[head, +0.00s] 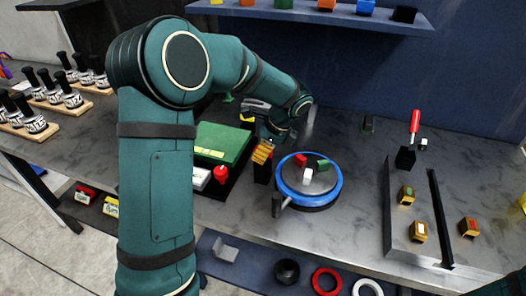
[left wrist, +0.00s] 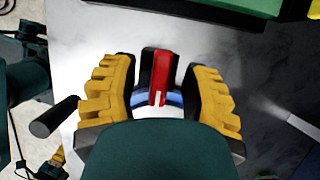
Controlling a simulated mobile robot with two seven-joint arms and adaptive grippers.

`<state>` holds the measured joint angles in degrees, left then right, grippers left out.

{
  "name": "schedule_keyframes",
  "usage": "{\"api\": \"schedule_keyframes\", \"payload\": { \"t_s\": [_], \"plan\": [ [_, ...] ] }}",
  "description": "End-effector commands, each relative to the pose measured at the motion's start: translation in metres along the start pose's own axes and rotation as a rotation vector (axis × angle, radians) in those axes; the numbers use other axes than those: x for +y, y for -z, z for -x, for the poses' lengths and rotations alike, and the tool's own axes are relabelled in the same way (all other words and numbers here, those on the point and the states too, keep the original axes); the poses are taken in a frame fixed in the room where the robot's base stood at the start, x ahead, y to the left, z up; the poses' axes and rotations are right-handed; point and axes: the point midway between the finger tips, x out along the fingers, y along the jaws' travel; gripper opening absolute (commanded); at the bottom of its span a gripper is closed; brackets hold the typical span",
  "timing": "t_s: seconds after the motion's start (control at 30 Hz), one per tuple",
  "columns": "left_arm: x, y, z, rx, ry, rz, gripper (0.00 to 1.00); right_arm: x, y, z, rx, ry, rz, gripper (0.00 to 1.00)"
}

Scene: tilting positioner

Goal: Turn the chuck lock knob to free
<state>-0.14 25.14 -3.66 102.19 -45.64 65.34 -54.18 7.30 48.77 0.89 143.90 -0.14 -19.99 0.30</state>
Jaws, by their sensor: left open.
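The tilting positioner shows in the head view as a round grey plate with a blue rim (head: 337,187). Red, green and white pieces sit on the plate, and a dark handle (head: 281,205) sticks out at its front left. My left gripper (head: 263,152), with yellow ribbed fingers, is just left of the plate. In the left wrist view the left gripper (left wrist: 160,97) is open around a black and red piece (left wrist: 160,72), with blue behind its lower end. I cannot tell for sure whether this piece is the chuck lock knob. The right gripper is not in view.
A green box (head: 222,142) and a red knob-like piece (head: 221,174) are left of the gripper. A slotted grey plate (head: 415,250) with small yellow blocks lies to the right, near a red-handled tool (head: 414,122). A shelf (head: 310,13) hangs behind.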

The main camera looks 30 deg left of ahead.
Motion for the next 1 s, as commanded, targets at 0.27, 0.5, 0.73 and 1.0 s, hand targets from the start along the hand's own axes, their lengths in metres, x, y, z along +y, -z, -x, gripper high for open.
{"api": "schedule_keyframes", "payload": {
  "t_s": [0.27, 0.5, 0.73, 1.0],
  "plan": [
    [-0.0001, -0.0003, -0.0017, 0.000, 0.001, 0.001, 0.46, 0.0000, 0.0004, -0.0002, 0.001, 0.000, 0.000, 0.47],
    [-0.0001, -0.0003, -0.0015, 0.000, 0.001, 0.001, 0.00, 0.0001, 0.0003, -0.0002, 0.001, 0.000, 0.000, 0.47],
    [0.0000, -0.0003, -0.0017, 0.000, -0.001, 0.001, 0.00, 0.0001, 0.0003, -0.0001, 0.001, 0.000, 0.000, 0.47],
    [0.0000, -0.0010, -0.0008, -0.002, -0.023, 0.051, 0.00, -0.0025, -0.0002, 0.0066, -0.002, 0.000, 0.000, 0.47]
  ]
}}
